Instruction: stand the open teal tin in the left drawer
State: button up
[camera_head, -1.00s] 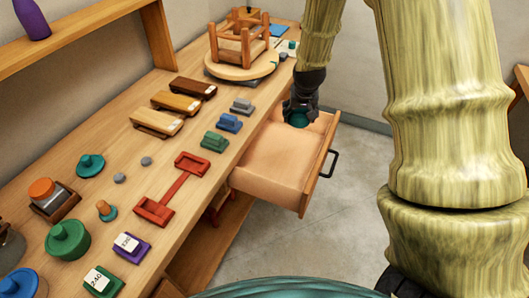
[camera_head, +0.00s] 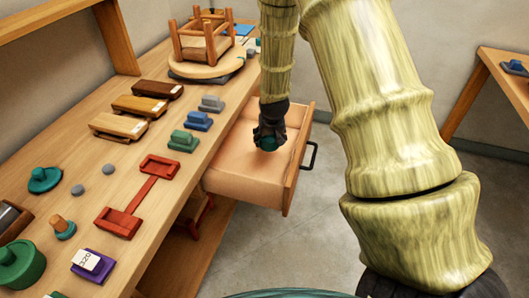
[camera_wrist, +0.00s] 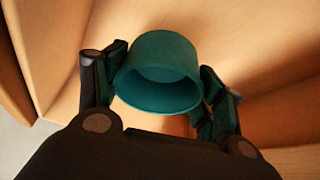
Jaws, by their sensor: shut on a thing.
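The teal tin (camera_wrist: 160,75) is between the fingers of my gripper (camera_wrist: 160,88) in the wrist view, with its open round mouth toward the camera. Both fingers press on its sides. In the head view a small part of the tin (camera_head: 268,143) shows below my gripper (camera_head: 270,130), over the pulled-out drawer (camera_head: 245,185). The drawer has a pale wooden floor and a dark handle on its front. It holds nothing else that I can see. I cannot tell whether the tin's base touches the drawer floor.
The workbench (camera_head: 75,145) runs along the left with wooden blocks, coloured blocks and a red double-ended tray (camera_head: 140,193). An upturned stool (camera_head: 205,40) stands on a round board at the back. Another table (camera_head: 505,85) stands at the right. Open floor lies right of the drawer.

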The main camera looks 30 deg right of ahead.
jog(key=shift+f+p, duration=0.3)
jog(key=shift+f, duration=3)
jog(key=shift+f, duration=0.15)
jog(key=o, duration=1.1)
jog(key=shift+c, duration=0.2)
jog(key=b+v, duration=0.1)
jog(key=v, duration=1.1)
